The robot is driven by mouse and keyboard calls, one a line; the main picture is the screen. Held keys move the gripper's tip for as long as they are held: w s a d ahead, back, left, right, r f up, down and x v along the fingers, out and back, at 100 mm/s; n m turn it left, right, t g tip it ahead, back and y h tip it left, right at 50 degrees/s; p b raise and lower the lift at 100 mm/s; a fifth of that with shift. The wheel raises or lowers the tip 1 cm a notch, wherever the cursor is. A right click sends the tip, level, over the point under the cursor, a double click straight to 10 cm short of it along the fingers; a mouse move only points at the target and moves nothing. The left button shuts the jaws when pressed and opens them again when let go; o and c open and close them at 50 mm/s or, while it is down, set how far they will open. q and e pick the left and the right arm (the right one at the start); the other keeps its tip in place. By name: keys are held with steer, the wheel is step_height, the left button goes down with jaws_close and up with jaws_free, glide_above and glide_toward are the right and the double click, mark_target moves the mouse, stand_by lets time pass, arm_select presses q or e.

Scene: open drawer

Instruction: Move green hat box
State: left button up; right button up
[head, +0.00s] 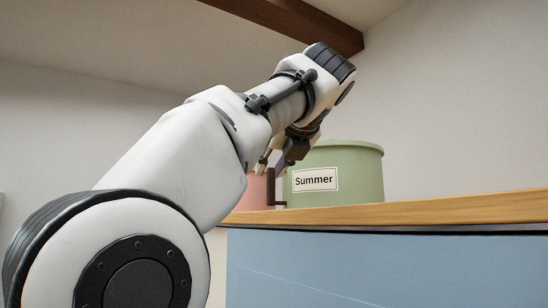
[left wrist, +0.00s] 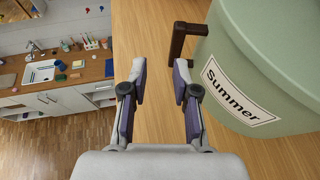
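The green hat box (head: 355,170) stands on a wooden-topped surface, with a white label reading "Summer". It also fills the right side of the left wrist view (left wrist: 285,50). A dark brown handle (head: 271,190) sticks out from its left side; it shows above the fingers in the left wrist view (left wrist: 178,40). My left gripper (left wrist: 160,69) is open, with nothing between its fingers. Its right fingertip is close to the handle; I cannot tell whether they touch. In the head view the left gripper (head: 272,164) is beside the box's left edge, partly hidden by my arm. My right gripper is not in view.
A pink container (head: 256,192) stands left of the green box, mostly hidden by my arm. The wooden top (head: 430,211) is clear to the right, above a blue front (head: 390,265). A counter with a sink (left wrist: 42,70) lies far off left.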

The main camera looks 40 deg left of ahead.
mark_target(267, 185)
arm_select(q)
steer(key=w+a, duration=0.1)
steer(key=w+a+f, duration=0.1)
steer(key=w, duration=0.1)
steer(key=w+a+f, duration=0.1)
steer(key=a, duration=0.1)
steer(key=shift+w+f+p, duration=0.15)
steer(key=shift+w+p, duration=0.2)
steer(key=shift+p, duration=0.05)
steer(key=shift+s+a+f, duration=0.1)
steer(key=shift+a, duration=0.3)
steer(key=shift+s+a, duration=0.3)
steer(key=shift+s, duration=0.2)
steer(key=shift+w+f, duration=0.15)
steer(key=shift+w, duration=0.3)
steer(key=shift+c, duration=1)
steer(key=shift+w+f, duration=0.1)
jaws_close()
